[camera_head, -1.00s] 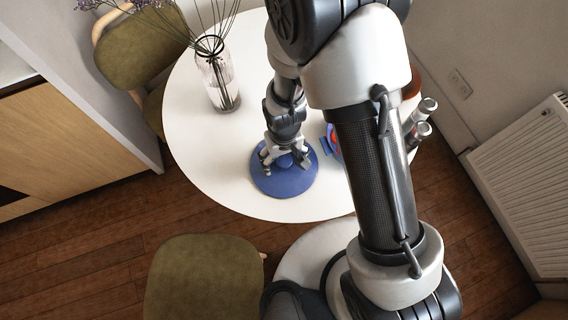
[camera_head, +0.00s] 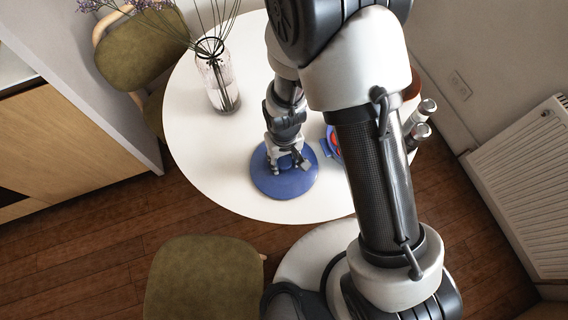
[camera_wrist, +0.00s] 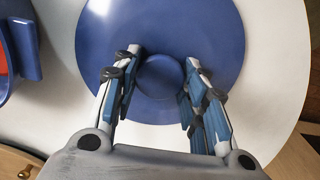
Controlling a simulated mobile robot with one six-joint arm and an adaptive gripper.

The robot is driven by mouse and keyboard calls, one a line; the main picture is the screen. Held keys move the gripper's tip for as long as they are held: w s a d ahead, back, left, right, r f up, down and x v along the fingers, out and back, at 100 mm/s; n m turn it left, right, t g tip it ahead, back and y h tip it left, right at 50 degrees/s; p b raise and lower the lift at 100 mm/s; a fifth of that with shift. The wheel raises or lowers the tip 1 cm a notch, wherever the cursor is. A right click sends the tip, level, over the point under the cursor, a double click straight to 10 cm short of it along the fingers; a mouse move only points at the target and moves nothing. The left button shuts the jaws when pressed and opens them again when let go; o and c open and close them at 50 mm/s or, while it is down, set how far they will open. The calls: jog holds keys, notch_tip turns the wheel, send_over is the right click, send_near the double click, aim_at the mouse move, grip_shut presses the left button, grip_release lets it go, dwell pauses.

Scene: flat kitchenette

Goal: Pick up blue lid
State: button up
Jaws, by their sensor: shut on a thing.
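The blue lid (camera_head: 284,187) is a wide round disc with a round knob in its middle, near the front edge of the white round table. My gripper (camera_head: 287,163) is over the lid, pointing down, shut on its knob. In the wrist view the lid (camera_wrist: 218,35) fills the upper middle, and the fingers of my gripper (camera_wrist: 158,85) stand on both sides of the knob (camera_wrist: 160,76). The picture does not show clearly whether the lid touches the table.
A blue pot with red inside (camera_wrist: 27,50) stands close beside the lid, partly hidden by my arm in the head view. A glass vase with stems (camera_head: 218,80) stands at the back left. Two shakers (camera_head: 420,122) stand at the right. The table (camera_head: 205,150) is clear left of the lid.

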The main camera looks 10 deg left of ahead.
jog(key=shift+c, duration=1.3)
